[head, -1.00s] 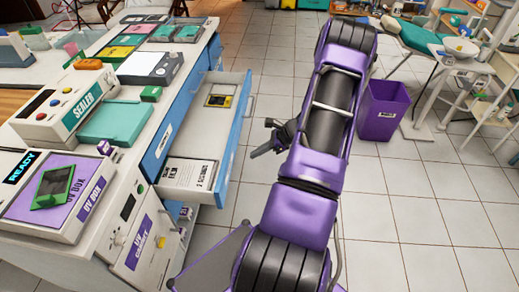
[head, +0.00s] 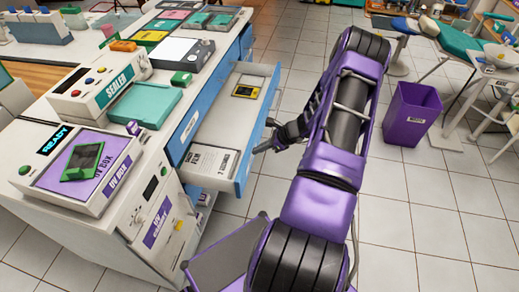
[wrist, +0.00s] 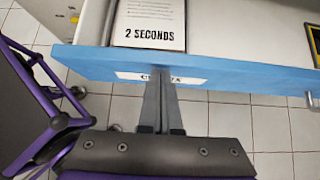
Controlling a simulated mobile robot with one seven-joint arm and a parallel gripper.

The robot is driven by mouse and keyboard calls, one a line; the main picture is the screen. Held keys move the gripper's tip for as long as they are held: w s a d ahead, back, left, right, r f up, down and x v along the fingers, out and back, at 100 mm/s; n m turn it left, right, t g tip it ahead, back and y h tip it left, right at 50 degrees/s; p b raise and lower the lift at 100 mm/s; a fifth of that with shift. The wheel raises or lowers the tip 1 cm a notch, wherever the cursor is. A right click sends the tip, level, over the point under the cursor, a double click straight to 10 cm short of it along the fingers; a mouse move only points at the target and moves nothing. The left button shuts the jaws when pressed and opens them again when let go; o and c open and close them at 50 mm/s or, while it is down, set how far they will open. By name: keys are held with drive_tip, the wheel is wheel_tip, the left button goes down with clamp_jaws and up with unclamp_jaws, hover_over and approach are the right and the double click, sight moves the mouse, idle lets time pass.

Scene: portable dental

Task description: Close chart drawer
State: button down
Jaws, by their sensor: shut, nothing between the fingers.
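The chart drawer (head: 225,121) is pulled out from the counter, with a white inside and a blue front (wrist: 205,72). The front bears a white label, partly covered by my fingers in the wrist view. Inside lie a white booklet (head: 209,160), reading "2 SECONDS" in the wrist view (wrist: 150,25), and a yellow and black item (head: 246,91). My gripper (head: 261,149) is shut and empty, just outside the drawer front. In the wrist view my fingertips (wrist: 160,78) are at the label; I cannot tell whether they touch it.
The counter (head: 82,118) carries a sealer (head: 103,88), a UV box (head: 88,168) and several trays. A purple bin (head: 409,115) stands on the tiled floor to the right. The floor between bin and drawer is open apart from my arm.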

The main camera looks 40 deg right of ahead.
drive_tip(key=w+a+b, duration=0.1)
drive_tip(key=w+a, duration=0.3)
drive_tip(key=w, duration=0.1)
drive_tip(key=w+a+b, duration=0.1)
drive_tip(key=w+a, duration=0.3)
drive_tip(key=w+a+b, duration=0.2)
drive_tip(key=w+a, duration=0.2)
drive_tip(key=w, duration=0.1)
drive_tip(key=shift+w+a, duration=0.25)
drive_tip(key=shift+w, duration=0.05)
drive_tip(key=shift+d, duration=0.1)
